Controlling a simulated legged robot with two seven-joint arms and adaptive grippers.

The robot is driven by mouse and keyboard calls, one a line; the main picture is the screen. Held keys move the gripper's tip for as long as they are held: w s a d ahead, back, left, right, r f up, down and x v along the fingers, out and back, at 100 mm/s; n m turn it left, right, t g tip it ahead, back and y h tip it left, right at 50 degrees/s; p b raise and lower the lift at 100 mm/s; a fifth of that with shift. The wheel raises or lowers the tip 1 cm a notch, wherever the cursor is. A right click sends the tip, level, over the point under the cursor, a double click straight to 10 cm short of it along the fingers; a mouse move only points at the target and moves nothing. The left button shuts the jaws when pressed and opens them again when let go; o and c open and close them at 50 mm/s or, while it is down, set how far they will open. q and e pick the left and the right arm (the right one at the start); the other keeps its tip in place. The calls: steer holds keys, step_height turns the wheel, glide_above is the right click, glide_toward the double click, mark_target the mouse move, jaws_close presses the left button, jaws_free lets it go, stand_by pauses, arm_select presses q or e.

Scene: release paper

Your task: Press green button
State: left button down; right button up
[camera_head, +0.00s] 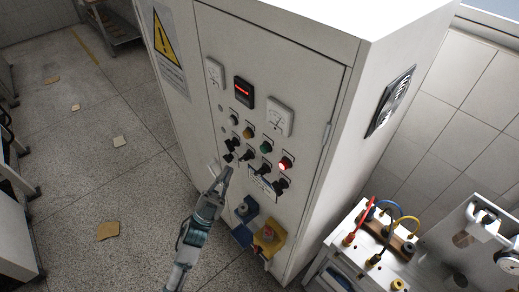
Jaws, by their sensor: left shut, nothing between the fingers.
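The green button (265,147) is on the front of the white cabinet (315,90). It sits in a slanting row with a white one, an amber one (248,132) and a lit red one (285,163). My left gripper (227,172) is shut and empty. Its tip is below and left of the green button in the picture, near the lower black switches (247,155). A gap shows between the tip and the green button; I cannot tell whether the tip touches the panel. My right gripper is not in view.
Meters and a red display (244,92) are above the buttons. A yellow box with a red knob (268,238) and a blue box (242,234) stick out below. A bench with coloured cables (385,225) stands at lower right. Paper scraps (108,229) lie on the open floor at left.

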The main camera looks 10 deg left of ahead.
mark_target(264, 149)
arm_select(q)
steer(key=w+d+b, duration=0.1)
steer(key=w+d, duration=0.5)
steer(key=w, duration=0.1)
steer(key=shift+d, duration=0.2)
stand_by(0.4)
steer(key=shift+a, duration=0.2)
stand_by(0.3)
steer(key=shift+w+d, duration=0.15)
steer(key=shift+d, duration=0.05)
stand_by(0.7)
steer(key=shift+w+d+r, duration=0.1)
steer(key=shift+w+d, duration=0.05)
steer(key=shift+w, duration=0.05)
steer(key=shift+w+d, duration=0.25)
steer(key=shift+w, duration=0.1)
stand_by(0.8)
steer(key=shift+s+a, duration=0.5)
steer(key=shift+s, duration=0.2)
